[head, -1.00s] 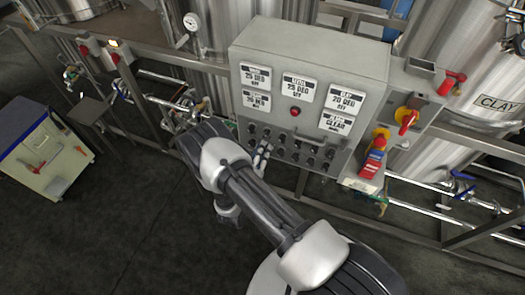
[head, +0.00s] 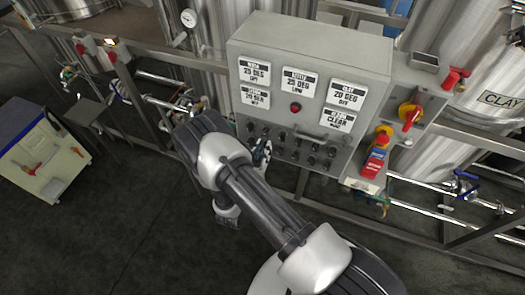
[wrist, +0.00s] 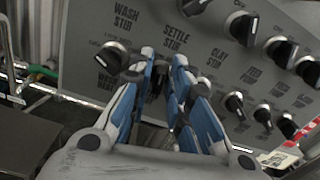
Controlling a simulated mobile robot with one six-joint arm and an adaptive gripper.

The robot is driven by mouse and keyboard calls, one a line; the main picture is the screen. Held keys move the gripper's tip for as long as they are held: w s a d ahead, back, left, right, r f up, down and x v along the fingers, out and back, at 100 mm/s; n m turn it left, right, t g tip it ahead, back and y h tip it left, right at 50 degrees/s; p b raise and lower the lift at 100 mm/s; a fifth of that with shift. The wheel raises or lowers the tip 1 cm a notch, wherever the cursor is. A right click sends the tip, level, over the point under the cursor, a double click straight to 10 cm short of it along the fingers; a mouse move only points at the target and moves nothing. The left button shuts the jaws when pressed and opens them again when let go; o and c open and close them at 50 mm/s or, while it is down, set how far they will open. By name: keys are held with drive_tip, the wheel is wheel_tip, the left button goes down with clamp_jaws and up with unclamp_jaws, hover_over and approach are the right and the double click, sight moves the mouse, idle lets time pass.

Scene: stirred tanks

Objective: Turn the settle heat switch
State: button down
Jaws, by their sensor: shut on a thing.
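The grey control panel (head: 330,60) carries rows of black knobs and several white displays. My gripper (wrist: 163,62) is closed around a dark knob (wrist: 159,84) below the "SETTLE STIR" label in the wrist view. This appears to be the settle heat switch; its own label is hidden by the blue-and-white fingers. In the head view my gripper (head: 262,152) is at the panel's lower left knobs, partly hidden by my arm. The settle display (head: 298,84) seems to read 25 DEG and LOW.
The wash heat knob (wrist: 113,55) is close to the left of the fingers. More knobs (wrist: 234,104) lie to the right. A red-handled switch (head: 409,118) is on the panel's right side. Steel pipes (head: 425,199) run below, and a cabinet (head: 40,152) stands at left.

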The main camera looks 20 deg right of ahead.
drive_tip(key=m+b, duration=0.1)
drive_tip(key=m, duration=0.3)
drive_tip(key=m+b, duration=0.2)
drive_tip(key=m, duration=0.3)
drive_tip(key=m+b, duration=0.1)
drive_tip(key=m, duration=0.3)
drive_tip(key=shift+s+d+f+m, duration=0.2)
drive_tip(key=shift+d+m, duration=0.05)
drive_tip(key=shift+m, duration=0.15)
idle(0.4)
drive_tip(key=c, duration=1.7)
unclamp_jaws()
drive_tip(key=v, duration=1.2)
